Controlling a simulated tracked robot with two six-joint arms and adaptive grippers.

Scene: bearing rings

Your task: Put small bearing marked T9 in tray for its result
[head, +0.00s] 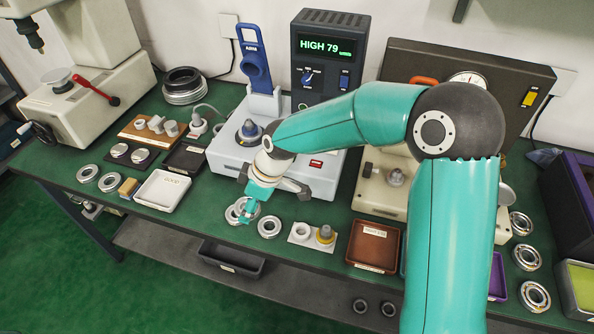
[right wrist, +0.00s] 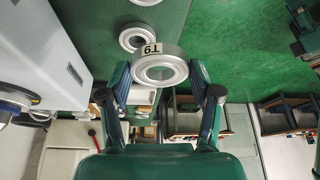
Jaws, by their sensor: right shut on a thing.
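The small bearing marked T9 (right wrist: 160,70) is a silver ring with a T9 tag on its side. In the right wrist view it sits between both fingers of my right gripper (right wrist: 162,80), which is shut on it. In the head view my right gripper (head: 250,207) is at the front of the white tester (head: 225,157), near the bench edge, and partly covers the ring. The tester's display (head: 326,46) reads HIGH 79, with small unit text. A white tray (head: 163,191) marked GOOD lies at left. A brown tray (head: 373,247) with an unreadable label lies right of centre. My left gripper is out of view.
Another bearing ring (head: 269,228) lies on the bench near the gripper, beside a small plate (head: 312,238) with fittings. A black tray (head: 185,158) is behind the white one. A purple tray (head: 498,278) is partly hidden by my right arm. Several bearings lie at far right.

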